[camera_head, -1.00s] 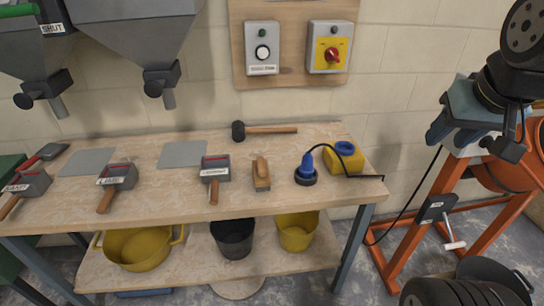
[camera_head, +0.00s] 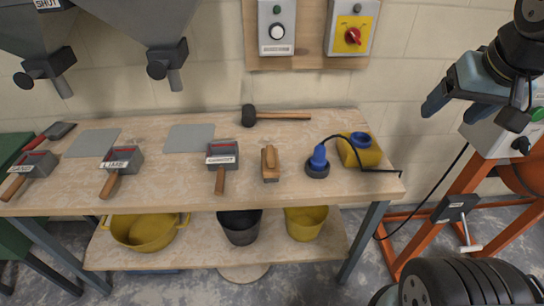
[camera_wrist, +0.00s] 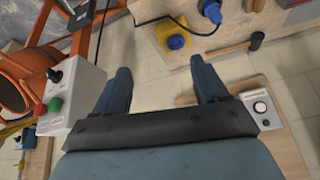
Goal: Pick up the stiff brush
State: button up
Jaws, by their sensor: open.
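The stiff brush appears to be the small wooden block with a tan wooden grip (camera_head: 270,163), lying on the workbench (camera_head: 330,190) right of the middle. Its bristles cannot be made out. It stands between a labelled grey scoop on its left and a blue-and-black round tool on its right. My gripper (camera_head: 470,113) is open and empty, raised at the far right of the head view, well away from the brush. In the wrist view my gripper (camera_wrist: 160,68) has its two fingers spread with nothing between them.
Hoppers (camera_head: 150,25) overhang the left. An orange-framed mixer (camera_head: 450,215) stands right.

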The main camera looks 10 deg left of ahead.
jog(key=shift+o, duration=1.3)
jog(key=w+a+f+g+y, duration=0.1)
jog(key=w+a+f, duration=0.2)
jog(key=w+a, duration=0.2)
jog(key=shift+w+f+y, duration=0.2)
jog(key=shift+w+y, duration=0.1)
jog(key=shift+w, duration=0.55)
jog(key=n+h, duration=0.1)
jog(key=n, duration=0.2)
send_near(270, 153)
jog(key=shift+x, duration=6.25)
jog(key=c, duration=1.3)
jog(key=shift+c, duration=0.2)
